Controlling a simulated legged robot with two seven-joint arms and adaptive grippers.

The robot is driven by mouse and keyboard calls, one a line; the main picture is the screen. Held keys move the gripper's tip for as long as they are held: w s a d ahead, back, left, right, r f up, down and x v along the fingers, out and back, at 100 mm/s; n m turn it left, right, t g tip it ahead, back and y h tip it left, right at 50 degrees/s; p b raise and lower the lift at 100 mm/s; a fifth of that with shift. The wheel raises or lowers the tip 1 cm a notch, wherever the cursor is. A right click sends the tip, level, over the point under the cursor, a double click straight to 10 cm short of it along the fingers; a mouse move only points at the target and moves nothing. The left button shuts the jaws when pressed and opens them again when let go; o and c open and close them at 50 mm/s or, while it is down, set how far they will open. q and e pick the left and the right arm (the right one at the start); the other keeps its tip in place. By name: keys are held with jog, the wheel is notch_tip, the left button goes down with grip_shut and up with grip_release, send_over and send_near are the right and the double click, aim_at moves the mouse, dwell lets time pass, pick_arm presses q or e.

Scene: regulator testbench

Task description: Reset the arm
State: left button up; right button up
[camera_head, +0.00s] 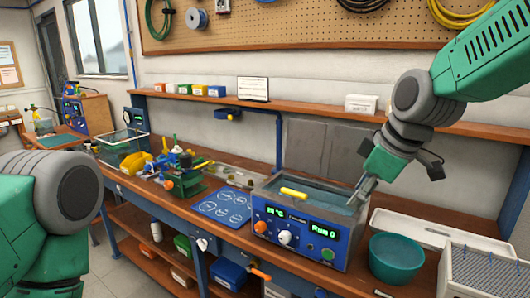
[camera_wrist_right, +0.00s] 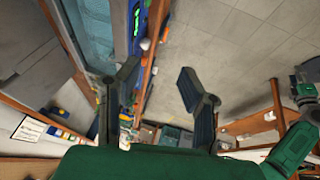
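My right arm comes in from the upper right in the head view. Its gripper (camera_head: 364,190) points down and left, over the right end of a water bath (camera_head: 300,236); I cannot tell whether it touches the bath. In the right wrist view, the two dark fingers of this gripper (camera_wrist_right: 157,76) stand well apart with nothing between them. My left arm shows only as a green and grey link at the lower left of the head view; its gripper is outside that view.
A teal bowl (camera_head: 396,258) and a white tray (camera_head: 425,228) stand right of the bath. A grey rack (camera_head: 485,272) is at the lower right. A blue mat (camera_head: 224,207) and a colourful valve assembly (camera_head: 180,172) lie to the left. A shelf (camera_head: 300,105) runs behind.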

jog(key=s+d+f+m+g+h+b, duration=0.15)
jog(key=s+f, duration=0.25)
jog(key=f, duration=0.7)
jog(key=s+d+f+m+b, duration=0.2)
jog(key=s+f, duration=0.1)
jog(key=f, duration=0.7)
jog(key=s+d+f+m+b, duration=0.15)
jog(key=s+f, duration=0.25)
jog(key=f, duration=0.7)
pick_arm(q)
notch_tip(320, 180, down, 9)
jog(key=b, duration=0.4)
jog(key=shift+a+f, duration=0.15)
jog(key=shift+a, duration=0.1)
pick_arm(e)
jog(key=s+d+f+m+g, duration=0.1)
jog(key=s+d+f+m, duration=0.1)
jog(key=s+f, duration=0.6)
jog(key=s+d+f+m+g+h, duration=0.1)
jog(key=s+f+m, duration=0.3)
jog(key=s+f, duration=0.5)
jog(key=shift+s+d, duration=0.55)
jog(key=shift+s, duration=1.85)
pick_arm(q)
jog(key=shift+w+a+f, duration=0.1)
jog(key=shift+a, duration=0.3)
pick_arm(e)
jog(key=shift+a, duration=0.4)
